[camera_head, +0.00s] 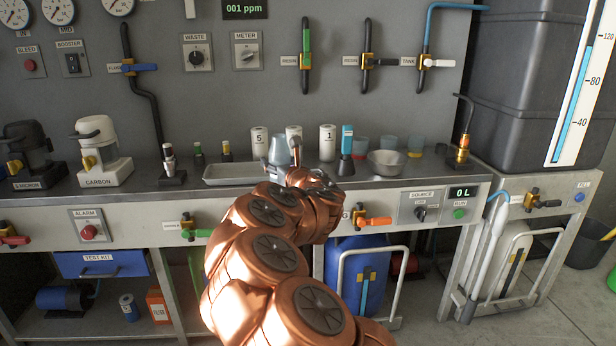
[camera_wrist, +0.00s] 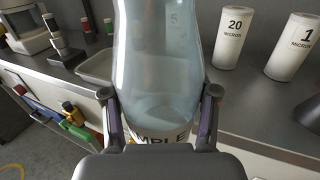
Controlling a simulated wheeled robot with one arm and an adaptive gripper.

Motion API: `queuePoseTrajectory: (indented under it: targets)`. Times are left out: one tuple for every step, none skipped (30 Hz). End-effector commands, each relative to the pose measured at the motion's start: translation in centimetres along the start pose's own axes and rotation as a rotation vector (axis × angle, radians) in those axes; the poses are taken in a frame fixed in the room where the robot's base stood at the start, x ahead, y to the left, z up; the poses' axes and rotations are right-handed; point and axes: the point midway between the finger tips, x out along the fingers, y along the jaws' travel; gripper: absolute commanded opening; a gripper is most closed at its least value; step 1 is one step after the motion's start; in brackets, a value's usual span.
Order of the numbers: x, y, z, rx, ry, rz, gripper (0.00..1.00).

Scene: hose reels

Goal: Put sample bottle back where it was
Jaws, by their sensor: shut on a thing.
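The sample bottle is a translucent pale blue bottle (camera_wrist: 158,70) with a white label reading "MPLE" at its lower part. My gripper (camera_wrist: 158,112) is shut on it, one finger on each side near the label, and the bottle looks upright in the wrist view. In the head view my copper arm reaches over the counter, and the bottle (camera_head: 280,150) shows just above and left of the wrist. My fingers are mostly hidden there. A shallow metal tray (camera_head: 228,180) lies on the counter to the left of the bottle.
White filter cylinders marked 5 (camera_head: 259,141) and 1 (camera_head: 327,143) stand at the back of the counter. A metal bowl (camera_head: 387,163), a blue-topped bottle (camera_head: 346,150) and coloured cups (camera_head: 361,146) stand to the right. The counter's front edge (camera_head: 150,187) runs below.

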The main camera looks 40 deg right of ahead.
Motion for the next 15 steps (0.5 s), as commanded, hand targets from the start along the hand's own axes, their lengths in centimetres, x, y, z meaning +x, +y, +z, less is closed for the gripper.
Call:
queuePoseTrajectory:
  targets:
    - [-0.7,-1.6,0.2,-0.001,0.000,-0.013,0.16]
    - [-1.1,-2.5,0.3,0.000,0.000,-0.019,0.16]
    - [-1.6,-3.5,0.4,-0.001,0.002,-0.026,0.16]
    - [-2.0,-4.3,0.6,-0.001,0.003,-0.032,0.16]
    - [-2.4,-5.1,0.7,-0.001,0.004,-0.038,0.16]
    - [-3.0,-6.2,0.8,0.000,0.006,-0.046,0.16]
    - [-3.4,-6.9,0.9,0.000,0.006,-0.051,0.16]
    - [-3.9,-7.6,1.0,0.001,0.008,-0.056,0.16]
    - [-4.4,-8.4,1.1,0.002,0.009,-0.062,0.16]
    - [-4.8,-9.0,1.2,0.002,0.009,-0.066,0.16]
    - [-5.1,-9.5,1.2,0.002,0.011,-0.069,0.16]
    - [-5.6,-10.1,1.4,0.002,0.012,-0.072,0.16]
    - [-5.9,-10.6,1.4,0.002,0.013,-0.075,0.16]
    - [-6.2,-10.9,1.4,0.002,0.014,-0.078,0.16]
    - [-6.5,-11.3,1.5,0.001,0.016,-0.080,0.16]
